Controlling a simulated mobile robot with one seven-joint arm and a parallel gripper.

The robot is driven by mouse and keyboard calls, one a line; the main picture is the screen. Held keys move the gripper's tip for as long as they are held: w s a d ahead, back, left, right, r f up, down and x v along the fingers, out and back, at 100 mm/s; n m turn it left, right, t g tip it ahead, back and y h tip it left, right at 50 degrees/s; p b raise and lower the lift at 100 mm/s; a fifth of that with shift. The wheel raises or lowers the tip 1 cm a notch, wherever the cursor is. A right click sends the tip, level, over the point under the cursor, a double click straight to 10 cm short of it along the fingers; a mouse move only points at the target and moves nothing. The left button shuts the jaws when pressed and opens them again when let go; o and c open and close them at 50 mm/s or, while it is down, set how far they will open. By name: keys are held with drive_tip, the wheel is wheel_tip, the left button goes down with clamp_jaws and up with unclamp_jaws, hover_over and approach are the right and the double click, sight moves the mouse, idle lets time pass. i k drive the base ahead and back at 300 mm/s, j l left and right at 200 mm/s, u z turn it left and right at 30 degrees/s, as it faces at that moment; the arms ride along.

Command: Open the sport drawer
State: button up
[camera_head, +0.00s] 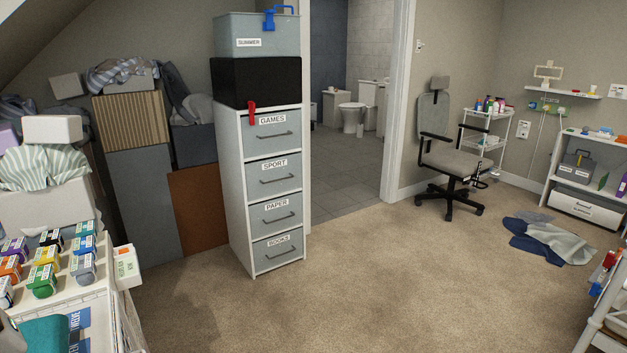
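The sport drawer (273,174) is the second from the top in a white drawer cabinet (237,195) with grey fronts. It carries a white SPORT label and a dark bar handle (277,180). It looks shut, flush with the others. The games drawer (274,133) is above it, and the paper drawer (276,211) and books drawer (277,248) are below; these look shut too. A red item hangs over the top edge by the games label. My gripper is not in view.
A black box (257,82) and a grey SUMMER bin (250,38) stand on the cabinet. Carpet (300,300) in front is clear. Clothes (550,241) lie on the floor at right, near an office chair (447,155). A cluttered white cart (95,300) is at lower left.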

sight(268, 176)
drive_tip(key=i+l, duration=1)
drive_tip(key=i, duration=0.35)
drive_tip(key=i+l, duration=0.15)
drive_tip(key=i, duration=0.45)
drive_tip(key=i+j, duration=0.25)
drive_tip(key=i, duration=0.25)
drive_tip(key=i+j, duration=0.3)
drive_tip(key=i, duration=0.15)
drive_tip(key=i+j, duration=0.4)
drive_tip(key=j, duration=0.15)
